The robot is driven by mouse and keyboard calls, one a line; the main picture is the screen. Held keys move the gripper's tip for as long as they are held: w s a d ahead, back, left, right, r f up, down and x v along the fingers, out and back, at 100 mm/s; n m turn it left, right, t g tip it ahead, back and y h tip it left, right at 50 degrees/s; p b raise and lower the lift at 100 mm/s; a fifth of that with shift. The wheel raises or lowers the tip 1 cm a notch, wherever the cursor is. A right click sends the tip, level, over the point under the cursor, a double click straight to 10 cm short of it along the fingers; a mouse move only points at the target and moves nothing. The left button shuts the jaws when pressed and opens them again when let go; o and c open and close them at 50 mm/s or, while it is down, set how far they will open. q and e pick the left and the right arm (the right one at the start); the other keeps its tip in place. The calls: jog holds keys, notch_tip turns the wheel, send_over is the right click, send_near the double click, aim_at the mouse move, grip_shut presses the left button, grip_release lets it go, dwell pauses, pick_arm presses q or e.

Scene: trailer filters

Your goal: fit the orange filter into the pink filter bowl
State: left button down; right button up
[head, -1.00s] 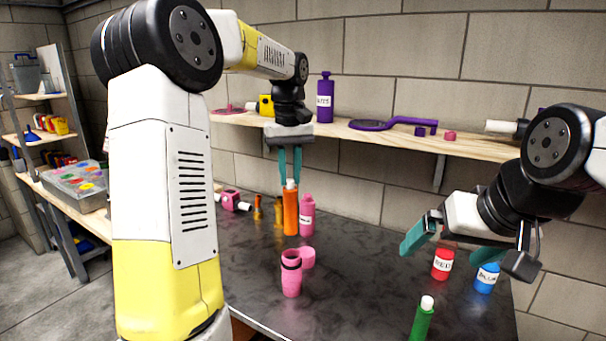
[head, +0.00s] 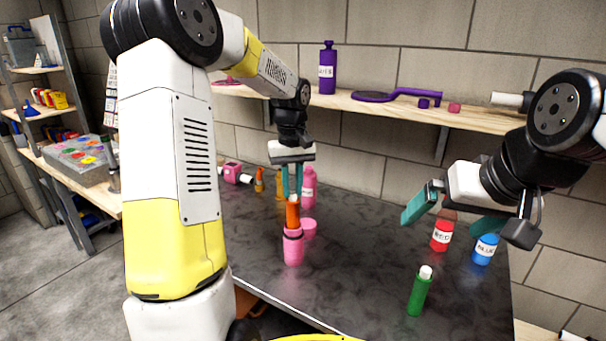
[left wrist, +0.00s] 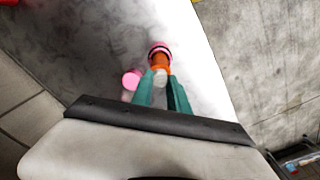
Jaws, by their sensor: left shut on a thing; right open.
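The pink filter bowl (head: 293,250) stands upright on the dark table, with a black ring near its rim. The orange filter (head: 292,214) is upright with its lower part inside the bowl and its upper part and white top above the rim. In the left wrist view the orange filter (left wrist: 160,60) shows within the pink rim of the bowl (left wrist: 159,46). My left gripper (head: 291,194) is shut on the filter's top, fingers pointing down. My right gripper (head: 447,222) is open and empty above the table's right side. Whether the filter touches the bowl's bottom is hidden.
A pink cap (head: 309,226) lies just behind the bowl. A pink bottle (head: 309,187) stands behind it. A red bottle (head: 441,236), a blue bottle (head: 485,249) and a green bottle (head: 419,293) stand on the right. The table's middle is clear.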

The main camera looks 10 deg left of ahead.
pick_arm(q)
jog(key=shift+f, duration=2.4)
jog(key=c, duration=1.2)
grip_release()
jog(key=s+r+m+t, duration=0.2)
jog(key=s+r, duration=0.3)
jog(key=s, duration=0.3)
jog(key=s+d+r+m+t+h, duration=0.1)
jog(key=s+r+t, duration=0.1)
jog(key=s+r, duration=0.3)
jog(key=s+d+r+m+t+h, duration=0.1)
jog(key=s+r, duration=0.4)
jog(key=s, duration=0.6)
jog(key=shift+s+d+r+m+t, duration=0.15)
jog(key=shift+r+m+t, duration=0.15)
jog(key=shift+m+t, duration=0.4)
